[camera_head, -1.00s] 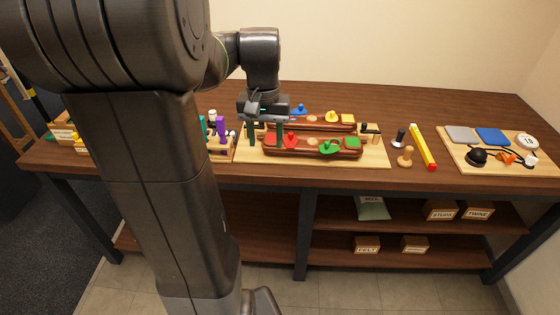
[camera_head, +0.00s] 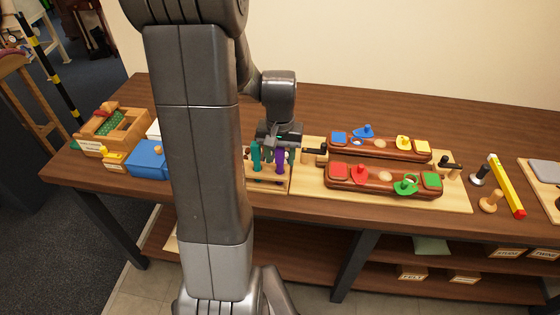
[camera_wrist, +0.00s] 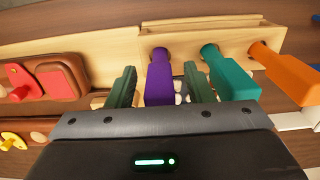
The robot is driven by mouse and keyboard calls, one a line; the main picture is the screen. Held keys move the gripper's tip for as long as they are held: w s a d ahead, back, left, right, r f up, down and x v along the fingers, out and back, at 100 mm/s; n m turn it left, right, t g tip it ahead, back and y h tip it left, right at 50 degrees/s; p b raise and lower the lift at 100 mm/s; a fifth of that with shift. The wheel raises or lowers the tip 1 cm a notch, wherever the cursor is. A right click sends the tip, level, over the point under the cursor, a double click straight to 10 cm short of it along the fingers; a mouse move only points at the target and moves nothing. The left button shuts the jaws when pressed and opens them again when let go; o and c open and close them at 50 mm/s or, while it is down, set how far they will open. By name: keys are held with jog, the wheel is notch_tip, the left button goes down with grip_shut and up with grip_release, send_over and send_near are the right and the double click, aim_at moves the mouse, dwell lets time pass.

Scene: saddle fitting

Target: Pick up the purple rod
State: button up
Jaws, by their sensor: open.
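The purple rod (camera_head: 280,161) stands in a wooden rack (camera_head: 268,186) next to a teal rod (camera_head: 256,156). In the wrist view the purple rod (camera_wrist: 159,78) lies between the two green fingers of my gripper (camera_wrist: 161,85), with a gap on each side. My gripper (camera_head: 273,155) is open. The teal rod (camera_wrist: 229,76) is just right of the right finger in the wrist view, and an orange rod (camera_wrist: 285,72) is farther right.
Right of the rack, a light board (camera_head: 310,184) holds two dark wooden bars with coloured pieces (camera_head: 380,148). A blue box (camera_head: 148,160) and a wooden crate (camera_head: 112,128) stand to the left. A yellow and red bar (camera_head: 506,186) lies at the right.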

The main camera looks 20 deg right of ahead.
jog(key=shift+f, duration=0.2)
grip_shut()
notch_tip(320, 180, up, 10)
jog(key=shift+r+b, duration=0.1)
jog(key=shift+b, duration=0.3)
